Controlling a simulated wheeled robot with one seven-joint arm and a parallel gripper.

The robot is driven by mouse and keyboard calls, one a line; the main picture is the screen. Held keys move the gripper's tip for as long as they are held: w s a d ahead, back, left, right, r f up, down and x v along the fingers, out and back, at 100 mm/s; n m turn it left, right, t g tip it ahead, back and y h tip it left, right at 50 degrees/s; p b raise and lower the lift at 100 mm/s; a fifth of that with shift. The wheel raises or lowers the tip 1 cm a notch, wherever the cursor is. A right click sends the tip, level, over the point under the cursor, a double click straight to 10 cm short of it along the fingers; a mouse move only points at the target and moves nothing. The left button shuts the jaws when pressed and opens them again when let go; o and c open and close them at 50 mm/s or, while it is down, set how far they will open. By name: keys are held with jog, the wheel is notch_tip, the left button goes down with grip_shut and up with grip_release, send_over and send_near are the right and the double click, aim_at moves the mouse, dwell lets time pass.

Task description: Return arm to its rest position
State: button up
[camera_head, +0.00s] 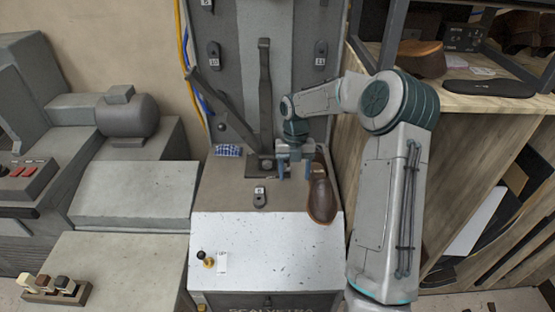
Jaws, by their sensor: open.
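My gripper (294,171) hangs over the back of the stitcher's work surface, fingers pointing down. It is open, with its two blue-grey fingers apart. Nothing shows between the fingers. A brown shoe (321,196) stands just right of the fingers on the stitcher (265,232). Its upper end is close to the gripper, and I cannot tell whether they touch. My arm reaches in from the lower right, bends at a high elbow and comes down to the gripper.
A dark lever (228,115) slants up left of the gripper, and an upright dark bar (265,90) stands behind. A wooden shelf (490,101) with shoes and soles is at the right. A grey machine (130,190) fills the left. The stitcher's white front surface is mostly clear.

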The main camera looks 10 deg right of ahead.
jog(key=s+a+r+m+t+h, duration=0.2)
jog(key=s+a+r+m, duration=0.1)
jog(key=s+r+m, duration=1.2)
jog(key=s+m+t+y, duration=0.1)
jog(key=s+m+t, duration=0.2)
jog(key=s+m, duration=1)
jog(key=shift+s+a+r+m+y, duration=0.2)
jog(key=shift+s+m+y, duration=0.1)
jog(key=shift+m, duration=2.7)
